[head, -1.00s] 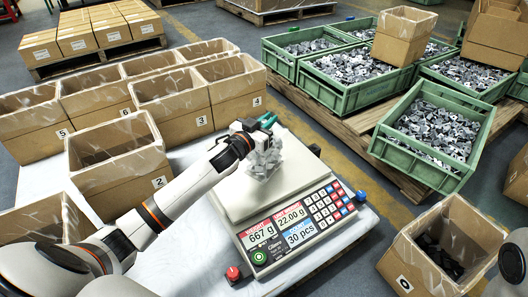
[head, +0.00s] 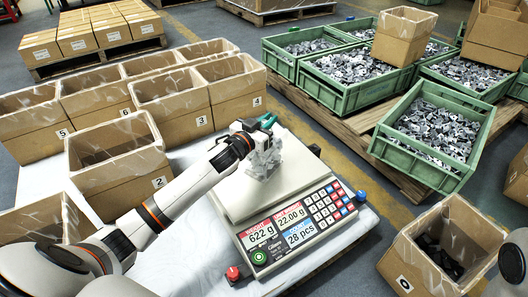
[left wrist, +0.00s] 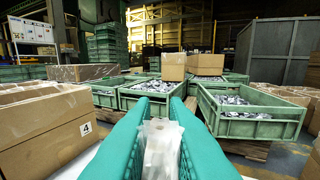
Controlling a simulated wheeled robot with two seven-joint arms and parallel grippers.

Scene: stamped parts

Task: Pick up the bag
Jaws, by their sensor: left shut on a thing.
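A clear plastic bag (head: 266,158) of grey metal parts stands upright on the plate of a scale (head: 293,168). My left gripper (head: 266,123) is shut on the top of the bag. In the left wrist view the bag (left wrist: 160,146) shows between the two teal fingers of the left gripper (left wrist: 158,112). The scale display reads 622 g, 22.00 g and 28 pcs. The bag's bottom is at or very near the plate; I cannot tell whether it is clear of it. My right gripper does not show; only a piece of that arm is at the right edge.
Numbered cardboard boxes (head: 170,107) stand left of and behind the scale. Green crates (head: 431,135) full of metal parts sit on a pallet at the back right. An open carton marked 0 (head: 408,268) stands at the lower right. The white table (head: 185,240) is bare around the scale's left side.

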